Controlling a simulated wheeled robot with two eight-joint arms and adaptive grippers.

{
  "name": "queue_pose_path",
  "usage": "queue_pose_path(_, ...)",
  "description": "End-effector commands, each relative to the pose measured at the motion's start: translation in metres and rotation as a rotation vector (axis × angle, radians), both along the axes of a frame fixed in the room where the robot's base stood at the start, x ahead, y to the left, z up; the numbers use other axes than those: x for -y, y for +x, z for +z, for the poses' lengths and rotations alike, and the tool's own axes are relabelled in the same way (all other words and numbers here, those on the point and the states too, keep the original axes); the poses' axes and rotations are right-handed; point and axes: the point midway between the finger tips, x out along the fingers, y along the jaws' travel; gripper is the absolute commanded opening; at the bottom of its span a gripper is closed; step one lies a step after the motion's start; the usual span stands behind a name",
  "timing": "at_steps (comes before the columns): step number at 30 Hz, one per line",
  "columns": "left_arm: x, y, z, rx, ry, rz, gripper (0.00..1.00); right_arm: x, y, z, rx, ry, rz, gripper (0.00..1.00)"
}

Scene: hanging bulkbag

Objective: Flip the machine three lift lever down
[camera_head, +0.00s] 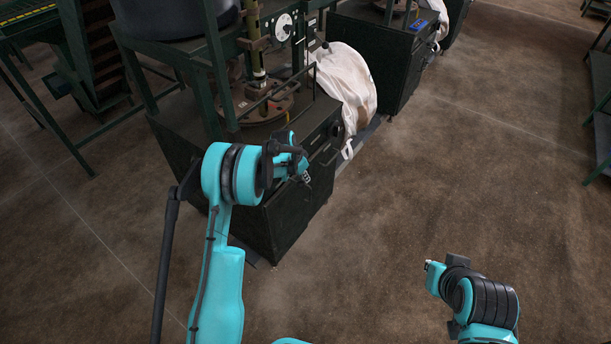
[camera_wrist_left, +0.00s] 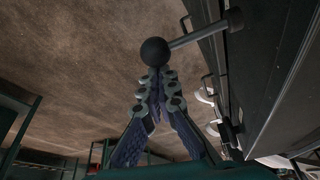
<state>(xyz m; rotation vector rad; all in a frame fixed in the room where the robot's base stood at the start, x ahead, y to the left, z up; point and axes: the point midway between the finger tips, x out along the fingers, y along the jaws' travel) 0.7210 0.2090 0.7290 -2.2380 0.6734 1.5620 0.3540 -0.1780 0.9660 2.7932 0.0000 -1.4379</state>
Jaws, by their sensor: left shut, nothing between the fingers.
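A lever with a round black ball knob (camera_wrist_left: 155,52) on a pale metal rod (camera_wrist_left: 195,35) shows in the left wrist view. The rod runs right to a pivot on the dark machine face. My left gripper (camera_wrist_left: 155,82) is shut and empty, its fingertips right at the underside of the knob; whether they touch is unclear. In the head view my left gripper (camera_head: 305,176) is at the front of the nearest dark machine cabinet (camera_head: 295,220). The lever is hidden or too small there, and no machine number can be read. My right arm is at the lower right; its fingers are not visible.
A white bag (camera_head: 345,80) hangs at the cabinet's right side. A green frame with a round gauge (camera_head: 284,27) stands on top. Another dark cabinet (camera_head: 380,55) is behind. Green shelving (camera_head: 602,120) is at the right edge. The brown floor (camera_head: 480,150) between is clear.

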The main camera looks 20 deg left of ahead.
Motion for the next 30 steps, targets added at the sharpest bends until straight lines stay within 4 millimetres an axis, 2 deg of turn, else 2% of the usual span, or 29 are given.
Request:
queue_pose_path(14, -0.012, -0.032, 0.000, 0.000, -0.001, -0.369, 0.00, 0.000, 0.000, -0.005, 0.000, 0.000, 0.000, 0.00)
queue_pose_path(30, -0.018, -0.042, 0.000, 0.000, 0.000, -0.372, 0.00, 0.000, 0.000, -0.006, 0.000, 0.000, 0.000, 0.00)
